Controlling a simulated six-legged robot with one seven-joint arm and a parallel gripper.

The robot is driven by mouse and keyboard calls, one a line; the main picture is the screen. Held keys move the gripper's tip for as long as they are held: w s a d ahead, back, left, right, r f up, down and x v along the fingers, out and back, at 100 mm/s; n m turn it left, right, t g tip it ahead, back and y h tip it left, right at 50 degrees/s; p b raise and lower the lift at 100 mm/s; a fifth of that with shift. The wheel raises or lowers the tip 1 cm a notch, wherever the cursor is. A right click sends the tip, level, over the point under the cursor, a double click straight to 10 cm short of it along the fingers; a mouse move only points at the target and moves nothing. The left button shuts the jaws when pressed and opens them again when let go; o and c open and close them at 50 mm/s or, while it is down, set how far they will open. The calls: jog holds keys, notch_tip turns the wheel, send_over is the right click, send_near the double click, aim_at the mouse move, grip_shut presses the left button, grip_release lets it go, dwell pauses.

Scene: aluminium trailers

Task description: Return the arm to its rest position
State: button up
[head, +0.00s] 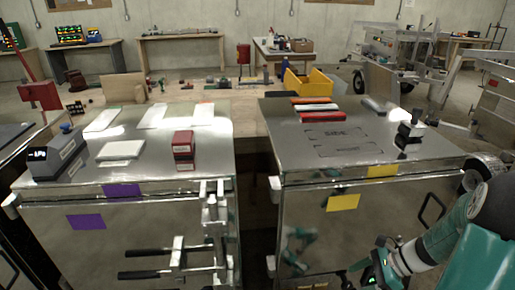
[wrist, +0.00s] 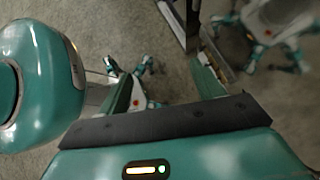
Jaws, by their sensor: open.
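My arm, teal and white, folds in from the lower right of the head view. Its end, my gripper (head: 362,270), hangs low by the front of the right metal trailer (head: 300,190), near the picture's bottom edge. The jaws are open, small and dark there, and I see nothing between them. In the wrist view the camera faces the grey floor, with teal parts of my own body filling the bottom and left.
The left metal trailer (head: 60,195) bears a grey device (head: 55,155), white slabs and red boxes (head: 184,150). The right trailer's top holds orange, white and red bars (head: 322,117) and black blocks (head: 408,135). A narrow gap separates the trailers. A yellow bin (head: 308,84) stands behind.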

jog(key=s+a+r+n+t+h, duration=0.1)
jog(key=s+a+r+n+h, duration=0.3)
jog(key=a+r+n, duration=0.4)
jog(key=s+a+r+n+t+h, duration=0.2)
jog(key=s+a+r+n+h, duration=0.2)
jog(key=a+r+n, duration=0.4)
jog(key=shift+s+r+n+t+h, duration=0.35)
jog(key=shift+s+r+n, duration=0.3)
jog(key=shift+r+n, duration=2.45)
